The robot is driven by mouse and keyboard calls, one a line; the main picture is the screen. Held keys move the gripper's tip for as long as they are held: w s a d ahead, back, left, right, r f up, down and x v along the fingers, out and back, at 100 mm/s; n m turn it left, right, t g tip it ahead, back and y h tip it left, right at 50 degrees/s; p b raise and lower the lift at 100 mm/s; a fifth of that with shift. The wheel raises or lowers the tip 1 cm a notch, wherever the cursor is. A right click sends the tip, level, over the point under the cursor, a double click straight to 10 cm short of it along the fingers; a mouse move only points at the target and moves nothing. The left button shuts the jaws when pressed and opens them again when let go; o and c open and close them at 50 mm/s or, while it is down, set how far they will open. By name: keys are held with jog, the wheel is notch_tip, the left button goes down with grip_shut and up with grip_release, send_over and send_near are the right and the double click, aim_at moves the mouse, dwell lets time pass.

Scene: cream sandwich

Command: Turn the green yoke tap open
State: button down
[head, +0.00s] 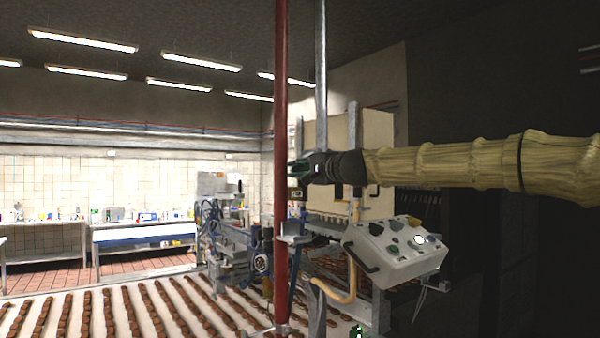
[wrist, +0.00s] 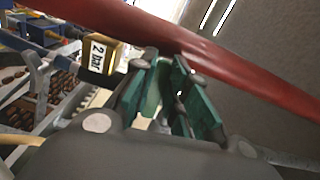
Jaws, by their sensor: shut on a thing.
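My gripper (head: 304,170) reaches in from the right at the end of my sleeved arm, beside a red vertical pipe. In the wrist view, my gripper's fingers (wrist: 168,72) are closed in on the green yoke tap (wrist: 153,88), just in front of the pipe. The fingers and the tap are both dark green there, so their edges are hard to tell apart. The fingers hide part of the tap, and how far it is turned cannot be told. A brass block marked "2 bar" (wrist: 101,54) sits left of the fingertips.
The red pipe (head: 281,120) runs from ceiling to conveyor, close to my fingers. A grey post (head: 321,80) stands just right of it. A control box (head: 395,250) is below my arm. A conveyor (head: 95,318) with rows of brown pieces fills the lower left.

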jog(key=w+d+f+n+b, duration=0.3)
jog(key=n+b, duration=0.9)
jog(key=n, duration=0.4)
jog(key=shift+d+f+n, duration=0.4)
jog(key=shift+d+f, duration=0.1)
jog(key=shift+d, duration=0.15)
jog(key=c, duration=1.4)
grip_release()
jog(key=shift+c, duration=0.2)
jog(key=shift+o, duration=0.3)
jog(key=shift+f, duration=0.1)
jog(key=shift+s, duration=0.1)
jog(key=v, duration=1.2)
